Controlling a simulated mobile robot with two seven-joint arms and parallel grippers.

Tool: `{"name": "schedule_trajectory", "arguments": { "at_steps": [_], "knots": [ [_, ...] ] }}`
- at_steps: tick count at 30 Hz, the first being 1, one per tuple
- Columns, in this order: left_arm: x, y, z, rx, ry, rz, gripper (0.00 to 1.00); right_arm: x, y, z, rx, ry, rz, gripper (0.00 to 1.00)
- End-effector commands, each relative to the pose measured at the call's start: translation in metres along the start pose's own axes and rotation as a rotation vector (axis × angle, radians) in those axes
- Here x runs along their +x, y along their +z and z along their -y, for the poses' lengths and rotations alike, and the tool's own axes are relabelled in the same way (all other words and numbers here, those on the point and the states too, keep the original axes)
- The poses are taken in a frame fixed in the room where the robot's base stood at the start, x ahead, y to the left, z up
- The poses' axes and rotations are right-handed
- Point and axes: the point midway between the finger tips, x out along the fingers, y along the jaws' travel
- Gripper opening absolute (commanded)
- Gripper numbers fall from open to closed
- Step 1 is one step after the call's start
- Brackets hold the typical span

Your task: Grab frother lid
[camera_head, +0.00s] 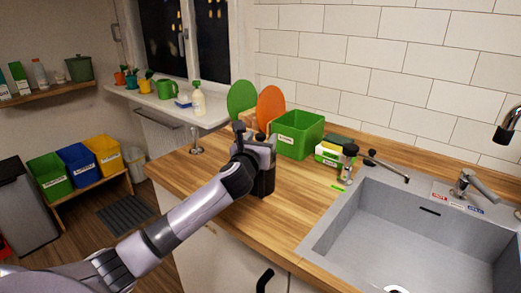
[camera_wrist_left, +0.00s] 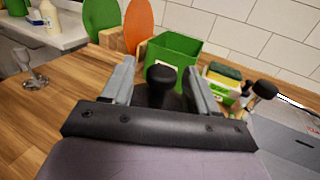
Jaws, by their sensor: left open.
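The frother lid shows in the left wrist view as a round black knob (camera_wrist_left: 161,76) on a dark top. The knob stands between the two grey fingers of my left gripper (camera_wrist_left: 160,67). The fingers are spread, with a gap on each side of the knob, and I see no contact. In the head view my left gripper (camera_head: 257,147) is over the wooden counter, in front of the green box. A dark body (camera_head: 265,182) shows just below it, probably the frother, mostly hidden by my arm. My right gripper is not in view.
A green box (camera_head: 298,135) stands behind the gripper, near green (camera_head: 241,97) and orange (camera_head: 270,106) round boards. A metal stand (camera_head: 196,138) is at left. A black-topped metal tool (camera_head: 348,163) stands by the sink (camera_head: 420,225). The front counter (camera_head: 285,215) is clear.

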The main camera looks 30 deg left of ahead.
Motion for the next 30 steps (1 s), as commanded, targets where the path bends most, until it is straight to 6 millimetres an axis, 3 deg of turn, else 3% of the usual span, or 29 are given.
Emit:
{"name": "schedule_trajectory", "arguments": {
  "at_steps": [2,3,7,8,22,26,30],
  "knots": [
    [0.0,0.0,0.0,0.0,0.0,0.0,0.59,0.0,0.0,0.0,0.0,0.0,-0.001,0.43],
    [0.0,0.0,0.0,-0.001,0.0,0.0,0.53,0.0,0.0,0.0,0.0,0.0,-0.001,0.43],
    [0.0,0.0,0.0,-0.001,0.0,0.0,0.1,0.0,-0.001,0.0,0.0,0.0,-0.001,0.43],
    [0.0,0.0,0.0,-0.001,0.0,0.0,0.05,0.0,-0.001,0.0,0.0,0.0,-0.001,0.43],
    [0.0,0.006,-0.001,0.0,0.001,0.003,0.05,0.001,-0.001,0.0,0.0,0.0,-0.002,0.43],
    [0.0,0.019,-0.001,-0.002,0.001,0.007,0.05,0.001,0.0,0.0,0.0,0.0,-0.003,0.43],
    [0.0,0.047,-0.001,-0.001,0.0,0.01,0.05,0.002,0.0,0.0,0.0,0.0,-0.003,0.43]
  ]
}}
